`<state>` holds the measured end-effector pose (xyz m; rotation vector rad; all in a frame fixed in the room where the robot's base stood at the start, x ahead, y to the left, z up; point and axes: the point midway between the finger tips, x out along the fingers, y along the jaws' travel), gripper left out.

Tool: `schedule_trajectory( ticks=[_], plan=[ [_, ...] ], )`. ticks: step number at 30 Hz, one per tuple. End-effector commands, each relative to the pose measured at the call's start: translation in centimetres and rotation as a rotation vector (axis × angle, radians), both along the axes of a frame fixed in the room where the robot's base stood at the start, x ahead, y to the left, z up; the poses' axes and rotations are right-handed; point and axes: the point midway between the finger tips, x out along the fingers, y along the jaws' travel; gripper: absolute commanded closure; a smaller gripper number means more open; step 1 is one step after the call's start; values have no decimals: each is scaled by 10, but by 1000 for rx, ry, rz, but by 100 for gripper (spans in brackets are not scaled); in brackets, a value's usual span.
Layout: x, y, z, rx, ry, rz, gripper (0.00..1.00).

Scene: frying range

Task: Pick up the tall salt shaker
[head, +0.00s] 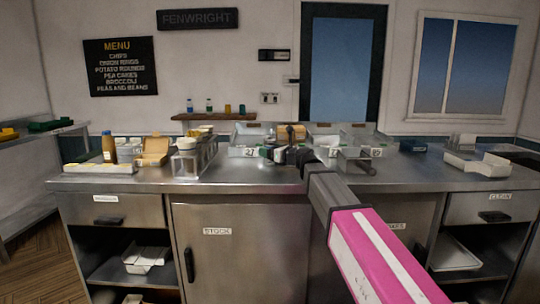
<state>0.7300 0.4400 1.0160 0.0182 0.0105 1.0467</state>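I cannot single out the tall salt shaker with certainty. A pale, clear-sided container with a white top (187,158) stands on the left half of the steel counter and may be it. My arm reaches in from the lower right, and my gripper (270,153) is over the middle of the counter, in front of the fryer units. It is well to the right of the pale container, apart from it. The gripper is small and dark here, and I cannot tell whether its fingers are open or hold anything.
A brown bottle with a blue cap (108,147) and a tan box (154,149) stand at the counter's left. A white tray (478,164) lies at the right. Small bottles stand on the wall shelf (213,117). The counter's front strip is mostly clear.

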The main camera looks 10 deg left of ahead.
Motion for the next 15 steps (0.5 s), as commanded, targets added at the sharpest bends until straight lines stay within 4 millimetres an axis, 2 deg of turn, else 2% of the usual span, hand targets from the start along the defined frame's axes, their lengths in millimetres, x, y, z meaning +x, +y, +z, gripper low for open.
schedule_trajectory(
  ticks=[8,12,14,15],
  plan=[
    [3,4,0,0,0,-1,18],
    [3,4,0,0,0,-1,63],
    [3,4,0,0,0,-1,83],
    [3,4,0,0,0,-1,88]
  ],
)
